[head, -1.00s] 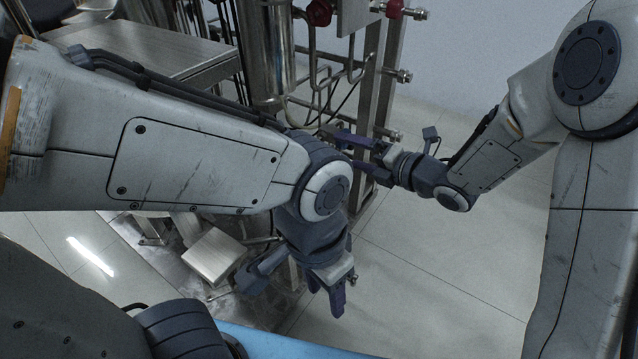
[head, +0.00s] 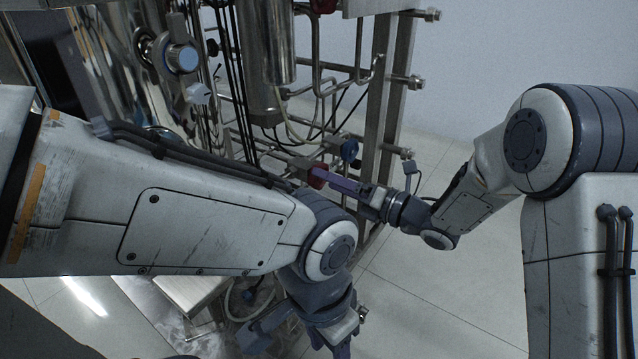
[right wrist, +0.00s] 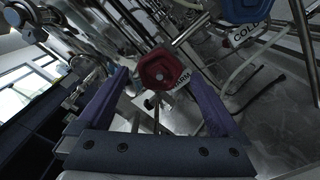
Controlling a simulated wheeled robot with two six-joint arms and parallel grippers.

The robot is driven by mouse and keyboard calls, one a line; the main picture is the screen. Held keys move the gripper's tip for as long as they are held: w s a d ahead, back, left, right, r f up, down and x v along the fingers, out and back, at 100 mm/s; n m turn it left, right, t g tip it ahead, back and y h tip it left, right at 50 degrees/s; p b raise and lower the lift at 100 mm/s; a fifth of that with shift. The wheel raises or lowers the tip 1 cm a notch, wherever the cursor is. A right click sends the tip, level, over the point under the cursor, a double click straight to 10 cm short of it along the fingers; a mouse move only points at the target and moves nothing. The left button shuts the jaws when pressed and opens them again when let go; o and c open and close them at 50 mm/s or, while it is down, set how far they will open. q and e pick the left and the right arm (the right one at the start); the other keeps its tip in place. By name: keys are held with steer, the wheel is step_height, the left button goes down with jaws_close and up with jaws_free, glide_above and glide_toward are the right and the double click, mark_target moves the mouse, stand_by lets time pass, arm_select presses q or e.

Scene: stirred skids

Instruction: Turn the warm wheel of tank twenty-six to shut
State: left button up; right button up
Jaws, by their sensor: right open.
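The red warm wheel (head: 318,177) sits on a valve of the skid, just beyond my right gripper's tips in the head view. In the right wrist view the red wheel (right wrist: 161,71) shows as a faceted knob, with a partly hidden label reading "WARM" (right wrist: 180,86) beside it. My right gripper (head: 334,182) is open, its purple fingers pointing at the wheel. In the right wrist view its fingers stand on either side of the wheel, with gaps visible. My left gripper (head: 338,343) hangs low, its fingertips cut off by the bottom edge. No tank number is readable.
A blue wheel (head: 350,150) stands close behind the red one; a "COLD" label (right wrist: 247,35) is near a blue wheel (right wrist: 246,8) in the right wrist view. Another red wheel (head: 323,5) is higher up. Pipes and steel posts (head: 385,90) crowd around. The floor at right is clear.

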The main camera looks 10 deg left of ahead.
steer(key=shift+b+x, duration=0.55)
steer(key=shift+x, duration=1.35)
steer(key=c, duration=1.3)
